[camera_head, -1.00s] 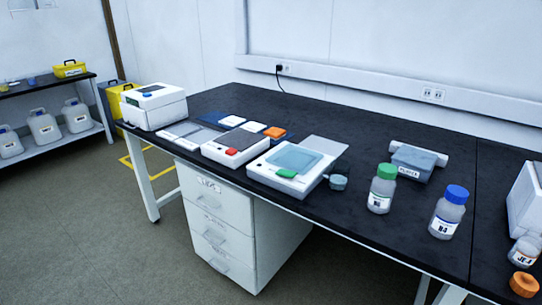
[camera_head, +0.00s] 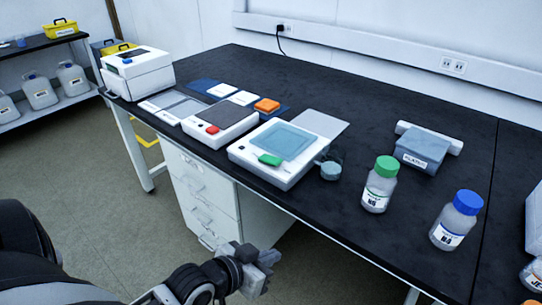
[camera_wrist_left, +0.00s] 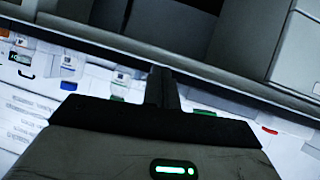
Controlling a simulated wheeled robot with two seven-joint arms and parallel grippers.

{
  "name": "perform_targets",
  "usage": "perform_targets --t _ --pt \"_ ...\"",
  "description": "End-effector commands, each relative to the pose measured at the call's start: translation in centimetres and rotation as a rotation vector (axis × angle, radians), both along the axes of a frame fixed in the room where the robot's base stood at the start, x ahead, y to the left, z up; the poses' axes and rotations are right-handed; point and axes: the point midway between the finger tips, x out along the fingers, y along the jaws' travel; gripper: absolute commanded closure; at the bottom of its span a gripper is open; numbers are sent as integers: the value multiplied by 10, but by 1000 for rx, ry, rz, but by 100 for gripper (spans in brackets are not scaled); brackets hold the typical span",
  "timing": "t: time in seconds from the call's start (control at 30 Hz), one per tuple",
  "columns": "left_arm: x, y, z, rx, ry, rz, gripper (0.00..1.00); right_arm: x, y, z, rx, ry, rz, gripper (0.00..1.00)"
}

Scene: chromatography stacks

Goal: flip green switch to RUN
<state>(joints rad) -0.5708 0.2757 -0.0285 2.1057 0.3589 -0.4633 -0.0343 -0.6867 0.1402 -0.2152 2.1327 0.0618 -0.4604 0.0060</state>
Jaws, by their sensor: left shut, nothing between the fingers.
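The green switch (camera_head: 270,159) sits on the front edge of a white instrument (camera_head: 258,176) with a grey-blue top panel, near the front edge of the black bench. It looks slightly tilted; its lettering is too small to read. My left gripper (camera_head: 268,258) is in front of the bench, below the benchtop level in the picture and well apart from the switch. Its fingers are shut and empty; in the left wrist view they also show together (camera_wrist_left: 162,88). The switch cannot be made out for certain in the wrist view. My right gripper is out of view.
A similar instrument with a red switch (camera_head: 212,130) stands to the left. White drawers (camera_head: 200,190) stand under the bench.

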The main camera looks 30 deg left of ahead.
Motion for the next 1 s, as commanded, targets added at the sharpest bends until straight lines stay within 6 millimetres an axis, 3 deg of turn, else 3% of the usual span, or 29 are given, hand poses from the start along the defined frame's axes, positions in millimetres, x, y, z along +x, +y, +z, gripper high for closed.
perform_targets --t 0.03,0.13,0.23,0.33,0.77,1.0 --pt "25 36 29 2 -52 29 100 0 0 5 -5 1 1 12" --pt "59 89 77 -32 -139 82 100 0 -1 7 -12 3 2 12" --pt "80 124 119 -64 -212 114 100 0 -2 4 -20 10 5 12" --pt "89 142 143 -84 -253 128 100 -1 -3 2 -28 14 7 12" --pt "94 145 148 -96 -263 134 100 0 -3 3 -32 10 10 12" --pt "127 141 141 -98 -266 135 100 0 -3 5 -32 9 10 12"
